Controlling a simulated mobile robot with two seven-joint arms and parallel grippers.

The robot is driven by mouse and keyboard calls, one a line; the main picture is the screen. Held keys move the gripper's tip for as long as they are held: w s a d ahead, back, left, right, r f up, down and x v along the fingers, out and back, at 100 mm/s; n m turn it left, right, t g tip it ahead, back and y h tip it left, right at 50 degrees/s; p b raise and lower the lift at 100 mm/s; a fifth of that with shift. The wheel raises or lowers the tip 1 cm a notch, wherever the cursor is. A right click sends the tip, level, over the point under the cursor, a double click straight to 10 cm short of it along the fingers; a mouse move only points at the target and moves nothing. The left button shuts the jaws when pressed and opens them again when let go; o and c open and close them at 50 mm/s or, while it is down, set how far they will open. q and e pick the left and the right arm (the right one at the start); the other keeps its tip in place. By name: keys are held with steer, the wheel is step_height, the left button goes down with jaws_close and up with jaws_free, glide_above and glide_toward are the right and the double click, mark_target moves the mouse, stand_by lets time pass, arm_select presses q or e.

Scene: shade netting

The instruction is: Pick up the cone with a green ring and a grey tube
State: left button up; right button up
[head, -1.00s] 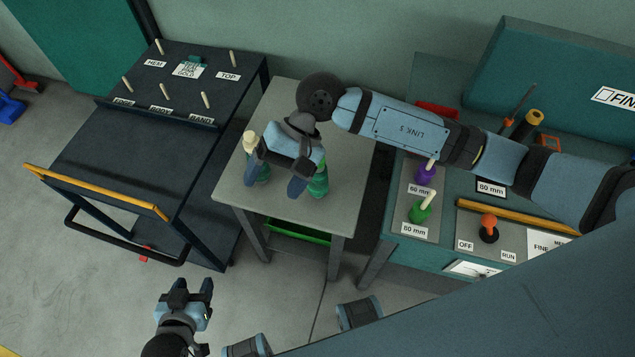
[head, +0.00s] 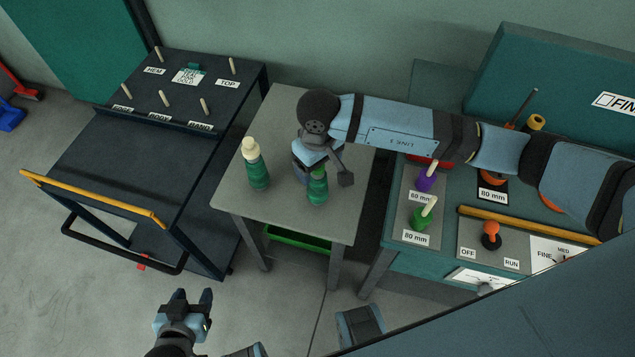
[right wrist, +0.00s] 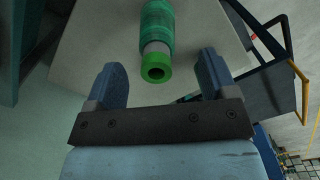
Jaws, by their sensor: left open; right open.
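The cone with a green ring and a grey tube (right wrist: 157,22) shows in the right wrist view, its green end towards the camera. In the head view it (head: 317,190) stands on the small grey table (head: 285,228), its top partly covered by my right gripper. My right gripper (head: 320,172) is open at the cone's top; its fingers (right wrist: 162,62) lie on either side of the green ring with gaps. A second green cone with a cream top (head: 257,172) stands to the left. My left gripper (head: 193,298) is open and empty, low over the floor.
A dark cart with pegs and labels (head: 110,165) stands left of the table. A teal bench (head: 400,258) at right carries purple and green pegged pieces (head: 424,180) and an orange knob (head: 491,228). A green tray (head: 300,238) sits under the table.

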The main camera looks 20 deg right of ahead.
mark_target(318, 185)
steer(key=f+p, duration=0.1)
steer(key=f, duration=0.4)
steer(key=shift+d, duration=0.2)
steer(key=shift+w, duration=0.1)
steer(key=c, duration=1.2)
